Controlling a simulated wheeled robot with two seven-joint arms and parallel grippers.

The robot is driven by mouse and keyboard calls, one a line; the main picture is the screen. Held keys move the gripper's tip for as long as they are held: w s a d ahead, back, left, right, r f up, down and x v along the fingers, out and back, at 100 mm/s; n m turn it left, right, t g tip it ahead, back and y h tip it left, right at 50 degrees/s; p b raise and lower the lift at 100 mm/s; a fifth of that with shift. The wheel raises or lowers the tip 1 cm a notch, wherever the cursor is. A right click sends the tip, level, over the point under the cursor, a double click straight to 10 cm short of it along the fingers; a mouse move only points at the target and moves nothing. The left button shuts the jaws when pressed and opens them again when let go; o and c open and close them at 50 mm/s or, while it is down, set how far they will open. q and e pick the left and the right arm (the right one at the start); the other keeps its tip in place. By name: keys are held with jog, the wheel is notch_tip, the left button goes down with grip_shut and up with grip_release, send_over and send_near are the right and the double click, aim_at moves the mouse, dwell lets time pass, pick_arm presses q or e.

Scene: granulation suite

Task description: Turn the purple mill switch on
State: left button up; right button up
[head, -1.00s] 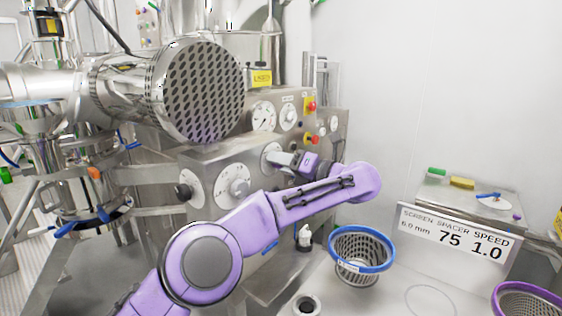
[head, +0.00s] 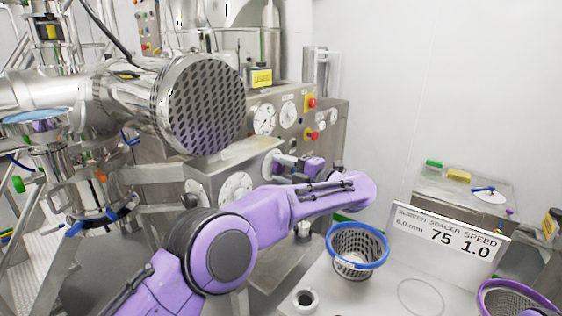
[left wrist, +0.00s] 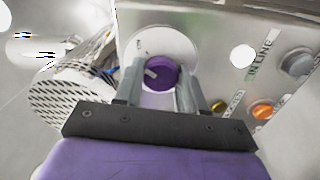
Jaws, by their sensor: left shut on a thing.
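The purple mill switch (left wrist: 162,72) is a round knob with a pale pointer mark, on a white round plate (left wrist: 160,42) on a steel panel. In the left wrist view the mark lies toward the left of the knob. My left gripper (left wrist: 157,82) has a grey finger on each side of the knob and is shut on it. In the head view my left gripper (head: 288,162) reaches the panel from the right, and the knob itself is hidden there. My right gripper is not in view.
A large perforated steel drum (head: 203,105) juts out above left of the panel. Gauges (head: 263,119) and a red button (head: 312,102) sit higher up. A blue-rimmed basket (head: 356,263) and a sign (head: 447,244) stand on the bench at right.

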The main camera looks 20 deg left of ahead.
pick_arm(q)
jog(key=shift+d+m+p, duration=0.15)
jog(key=shift+m+p, duration=0.4)
jog(key=shift+m, duration=0.25)
jog(key=shift+f+m, duration=0.1)
jog(key=shift+m, duration=0.2)
jog(key=shift+f, duration=0.1)
